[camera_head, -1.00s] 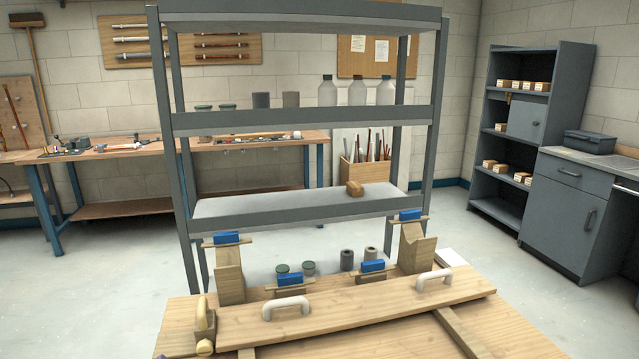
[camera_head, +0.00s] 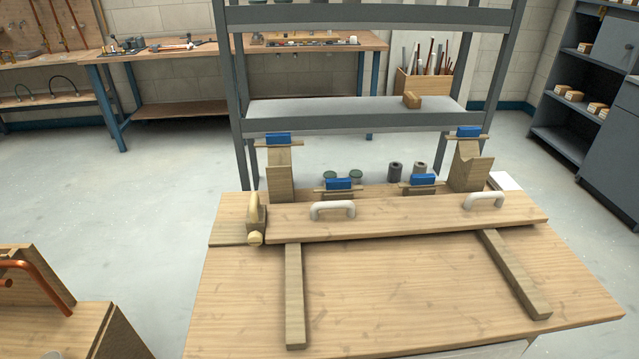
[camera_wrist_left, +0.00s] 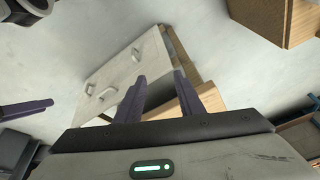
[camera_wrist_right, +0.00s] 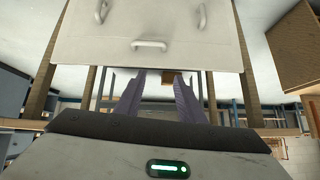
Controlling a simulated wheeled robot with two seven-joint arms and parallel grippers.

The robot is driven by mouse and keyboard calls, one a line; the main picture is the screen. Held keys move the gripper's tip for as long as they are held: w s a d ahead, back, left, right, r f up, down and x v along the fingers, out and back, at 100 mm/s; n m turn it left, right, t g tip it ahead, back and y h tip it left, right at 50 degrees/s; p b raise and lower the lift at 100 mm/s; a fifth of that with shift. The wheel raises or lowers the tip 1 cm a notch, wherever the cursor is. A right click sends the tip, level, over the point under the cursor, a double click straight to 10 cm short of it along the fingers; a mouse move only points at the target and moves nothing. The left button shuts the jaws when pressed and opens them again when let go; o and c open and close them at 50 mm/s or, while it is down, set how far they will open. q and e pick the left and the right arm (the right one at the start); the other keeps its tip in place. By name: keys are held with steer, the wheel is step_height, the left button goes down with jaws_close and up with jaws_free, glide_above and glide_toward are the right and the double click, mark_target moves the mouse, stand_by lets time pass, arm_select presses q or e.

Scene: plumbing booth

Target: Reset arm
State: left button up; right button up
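Neither of my arms shows clearly in the head view. In the left wrist view my left gripper (camera_wrist_left: 160,78) has its two dark fingers apart with nothing held between them. Beyond its fingers are a pale panel with handles (camera_wrist_left: 125,70) and a wooden piece (camera_wrist_left: 188,102). In the right wrist view my right gripper (camera_wrist_right: 160,82) also has its fingers apart and looks empty. A pale panel with handles (camera_wrist_right: 150,25) fills the upper middle of that view, beyond the fingertips.
A wooden workbench (camera_head: 400,290) stands in front, bearing a long board with two white handles (camera_head: 410,215) and blue-topped wooden supports (camera_head: 278,165). A grey shelf rack (camera_head: 350,122) stands behind it. A wooden stand with copper pipe (camera_head: 50,285) is at lower left. Floor between is clear.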

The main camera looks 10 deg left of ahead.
arm_select(q)
steer(key=w+d+f+t+h+b, duration=0.1)
steer(key=w+d+f+t+b, duration=0.1)
steer(key=f, duration=0.7)
steer(key=w+d+f+t+h+b, duration=0.1)
steer(key=d+f+b, duration=0.4)
steer(key=f, duration=0.5)
steer(key=shift+w+f+t+h+b, duration=0.3)
steer(key=shift+w+t+b, duration=0.15)
steer(key=shift+t+b, duration=0.5)
